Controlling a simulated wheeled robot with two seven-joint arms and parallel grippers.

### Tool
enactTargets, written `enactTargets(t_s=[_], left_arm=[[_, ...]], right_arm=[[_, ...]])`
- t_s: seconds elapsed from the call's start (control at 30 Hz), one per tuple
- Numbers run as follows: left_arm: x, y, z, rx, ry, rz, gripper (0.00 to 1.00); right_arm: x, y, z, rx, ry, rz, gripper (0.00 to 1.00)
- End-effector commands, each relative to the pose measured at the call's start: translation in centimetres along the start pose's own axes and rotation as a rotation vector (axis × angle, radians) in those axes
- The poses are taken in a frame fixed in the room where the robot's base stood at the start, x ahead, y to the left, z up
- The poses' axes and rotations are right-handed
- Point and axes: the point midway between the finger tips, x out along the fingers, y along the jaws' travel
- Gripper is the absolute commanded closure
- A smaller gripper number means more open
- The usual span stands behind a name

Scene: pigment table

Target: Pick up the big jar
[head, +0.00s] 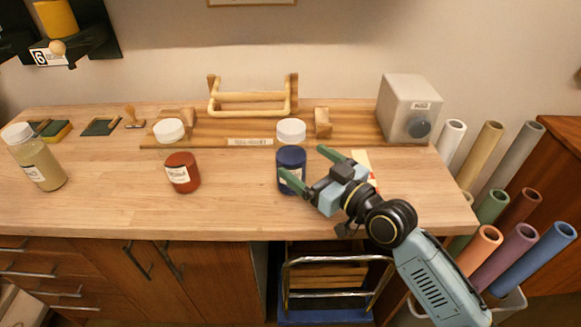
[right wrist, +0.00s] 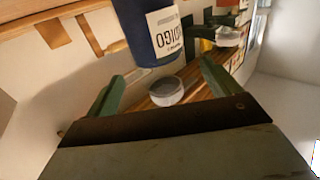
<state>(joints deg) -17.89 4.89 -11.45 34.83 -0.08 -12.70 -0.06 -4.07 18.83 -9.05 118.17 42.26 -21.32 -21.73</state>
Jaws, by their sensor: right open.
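Three clear jars with white lids stand on the table. The blue jar (head: 291,170), labelled indigo, is at the middle; its white lid (head: 290,131) sits above a clear upper part. A red jar (head: 182,173) stands left of it. A cream jar (head: 38,163) at the far left looks largest, and is tilted by perspective. My right gripper (head: 301,162) is open at the blue jar, one finger overlapping its front, the other to its right. In the right wrist view the blue jar (right wrist: 148,28) shows between and beyond the open fingers (right wrist: 160,84); contact cannot be told. My left gripper is not in view.
A wooden rack (head: 250,98) stands behind the blue jar. A grey box with a dark round knob (head: 409,108) is at the back right. Rolled tubes (head: 490,205) stand beyond the table's right end. The wooden tabletop (head: 235,200) is clear between the red and blue jars.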

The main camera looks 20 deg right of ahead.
Motion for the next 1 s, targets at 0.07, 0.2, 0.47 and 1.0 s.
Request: enactTargets(t_s=[0.07, 0.2, 0.47, 1.0], left_arm=[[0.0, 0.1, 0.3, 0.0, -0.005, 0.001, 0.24], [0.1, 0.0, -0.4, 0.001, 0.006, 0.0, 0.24], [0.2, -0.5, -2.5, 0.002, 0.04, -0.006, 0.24], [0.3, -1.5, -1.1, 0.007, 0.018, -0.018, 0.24]], right_arm=[[1.2, 0.1, 0.0, 0.0, 0.0, 0.001, 0.11], [2.1, 0.0, 0.1, 0.0, -0.001, 0.0, 0.11], [5.4, 0.0, 0.1, 0.002, 0.0, 0.0, 0.11], [7.3, 0.1, 0.2, -0.001, -0.002, 0.001, 0.26]])
